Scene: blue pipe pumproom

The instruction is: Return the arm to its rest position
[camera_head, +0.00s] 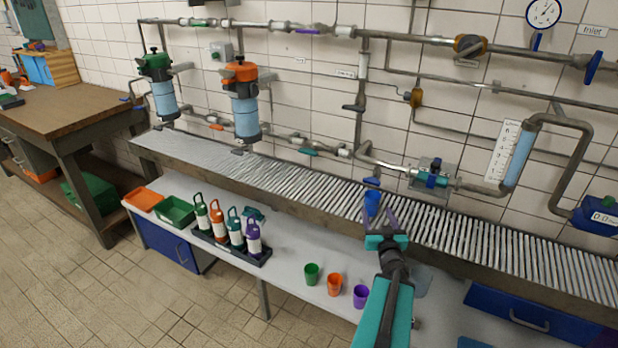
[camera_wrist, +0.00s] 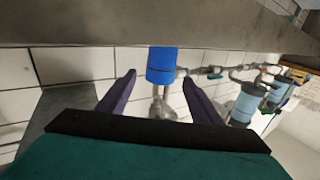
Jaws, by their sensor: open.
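My gripper (camera_head: 383,217), with a teal body and purple fingers, is reached out over the bench toward the grooved metal drain shelf. Its fingers are spread apart. A blue cup (camera_head: 372,202) is just beyond the fingertips at the shelf, below a blue-handled tap (camera_head: 372,182). In the wrist view the blue cup (camera_wrist: 161,66) shows upside down in the gap between the two fingers (camera_wrist: 160,77), with clear space on both sides. Whether the cup is between the fingertips or just past them I cannot tell.
Green (camera_head: 311,274), orange (camera_head: 335,284) and purple (camera_head: 361,296) cups stand on the white bench near my arm. A black tray (camera_head: 262,257) of several bottles and two bins (camera_head: 176,212) stand further left. Pipes run along the tiled wall behind the shelf.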

